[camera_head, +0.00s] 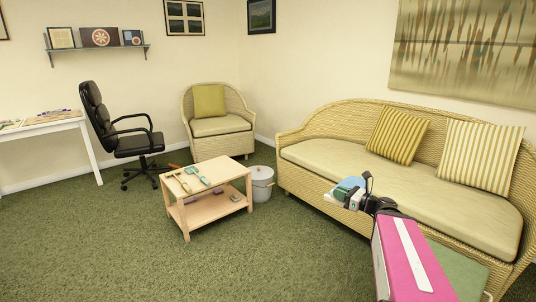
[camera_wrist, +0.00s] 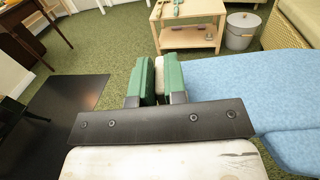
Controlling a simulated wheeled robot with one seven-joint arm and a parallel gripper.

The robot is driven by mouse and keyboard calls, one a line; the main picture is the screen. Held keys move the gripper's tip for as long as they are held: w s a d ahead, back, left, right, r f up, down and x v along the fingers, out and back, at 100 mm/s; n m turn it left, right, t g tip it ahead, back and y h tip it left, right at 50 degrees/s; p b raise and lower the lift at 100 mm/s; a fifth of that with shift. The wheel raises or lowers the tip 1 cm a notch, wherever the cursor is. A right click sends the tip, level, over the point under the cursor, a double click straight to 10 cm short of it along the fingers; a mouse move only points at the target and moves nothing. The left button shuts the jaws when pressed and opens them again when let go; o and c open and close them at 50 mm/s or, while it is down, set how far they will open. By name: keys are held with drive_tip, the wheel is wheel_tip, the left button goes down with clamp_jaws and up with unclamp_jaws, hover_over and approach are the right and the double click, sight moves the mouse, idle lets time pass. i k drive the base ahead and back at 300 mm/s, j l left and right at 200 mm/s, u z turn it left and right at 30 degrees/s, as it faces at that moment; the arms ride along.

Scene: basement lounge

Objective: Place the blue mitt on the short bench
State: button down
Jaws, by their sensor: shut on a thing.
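My gripper (camera_head: 345,193) is held out above the carpet in front of the sofa in the head view. In the wrist view its green-padded fingers (camera_wrist: 158,80) are close together with a pale strip between them. The blue mitt (camera_wrist: 265,85) spreads out to the right of the fingers there, with its grip point hidden. In the head view only a small part of the mitt (camera_head: 352,183) shows at the gripper. A low green-topped piece (camera_head: 458,272) stands partly behind my arm at the lower right; I cannot tell whether it is the short bench.
A wooden two-tier table (camera_head: 213,172) with items on it stands ahead, beside a grey lidded bin (camera_head: 262,182). The wicker sofa (camera_head: 400,175) is on the right. A black office chair (camera_head: 120,135) is at left. A dark flat panel (camera_wrist: 70,95) lies left in the wrist view. Open carpet lies between.

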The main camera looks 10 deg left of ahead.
sight(223, 166)
drive_tip(key=i+j, duration=0.25)
drive_tip(key=j, duration=0.2)
drive_tip(key=i+j, duration=0.25)
drive_tip(key=j, duration=0.25)
drive_tip(key=i+j, duration=0.25)
drive_tip(key=j, duration=0.2)
drive_tip(key=i+j, duration=0.25)
drive_tip(key=j, duration=0.2)
drive_tip(key=i+j, duration=0.2)
drive_tip(key=j, duration=0.3)
drive_tip(key=i+j, duration=0.25)
drive_tip(key=j, duration=0.2)
drive_tip(key=i+j, duration=0.25)
drive_tip(key=j, duration=0.2)
drive_tip(key=i+j, duration=0.25)
drive_tip(key=j, duration=0.25)
